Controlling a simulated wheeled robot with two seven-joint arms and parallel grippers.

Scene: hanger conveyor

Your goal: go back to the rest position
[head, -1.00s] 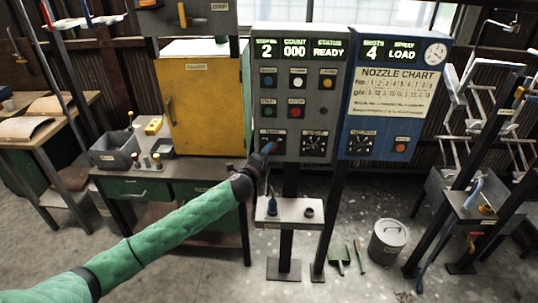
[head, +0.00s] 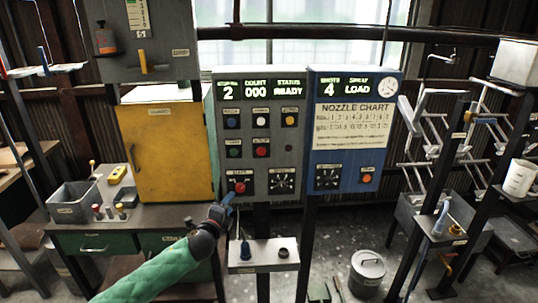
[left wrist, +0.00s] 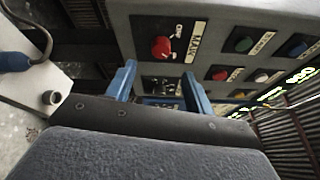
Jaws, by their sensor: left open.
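My left gripper (head: 229,200) is in front of the lower left of the grey control panel (head: 285,150), just below the red main knob (head: 240,187). In the left wrist view its two blue fingers (left wrist: 160,85) are apart with nothing between them. The red knob (left wrist: 161,46) shows beyond the fingertips, apart from them. The panel displays read 2, 000 and READY. My right gripper is not in view.
A small shelf (head: 262,265) with a blue-handled tool stands below the panel. A blue nozzle chart panel (head: 345,160) is to its right. A yellow cabinet (head: 165,150) and workbench (head: 135,217) are at left. A metal bucket (head: 367,275) stands on the floor.

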